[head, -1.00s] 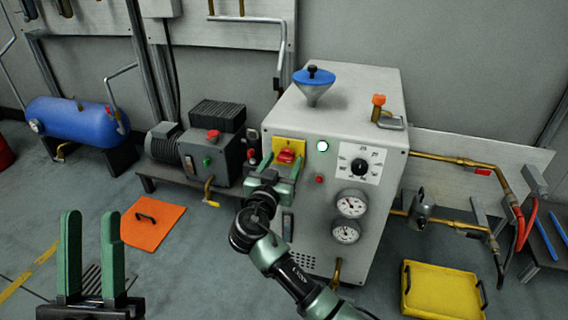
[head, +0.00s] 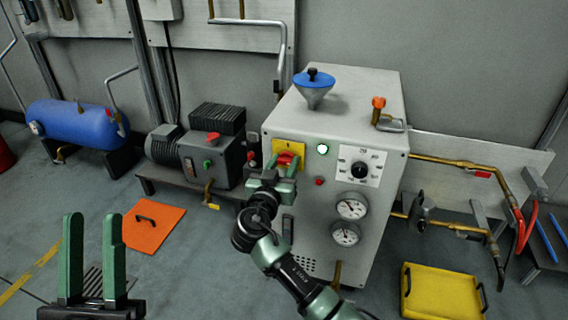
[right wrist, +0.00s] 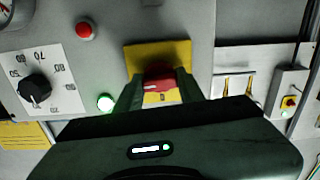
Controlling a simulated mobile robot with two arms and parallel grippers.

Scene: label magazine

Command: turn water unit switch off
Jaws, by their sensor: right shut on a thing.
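The water unit (head: 330,120) is a grey box with a red rotary switch (head: 288,158) on a yellow plate (head: 277,147) at its upper left front. My right gripper (head: 284,166) is at the switch, shut on the red knob. The right wrist view shows the red knob (right wrist: 160,78) between the fingers, with the yellow plate (right wrist: 172,52) behind it. A round lamp (head: 323,149) beside the plate glows green-white; it also shows in the right wrist view (right wrist: 106,102). My left gripper (head: 93,262) is open and empty at the lower left.
A dial (head: 359,168), a small red button (head: 319,182) and two gauges (head: 351,206) sit on the same front. A motor pump (head: 200,150) stands to the left. An orange plate (head: 152,226) and a yellow tray (head: 443,292) lie on the floor.

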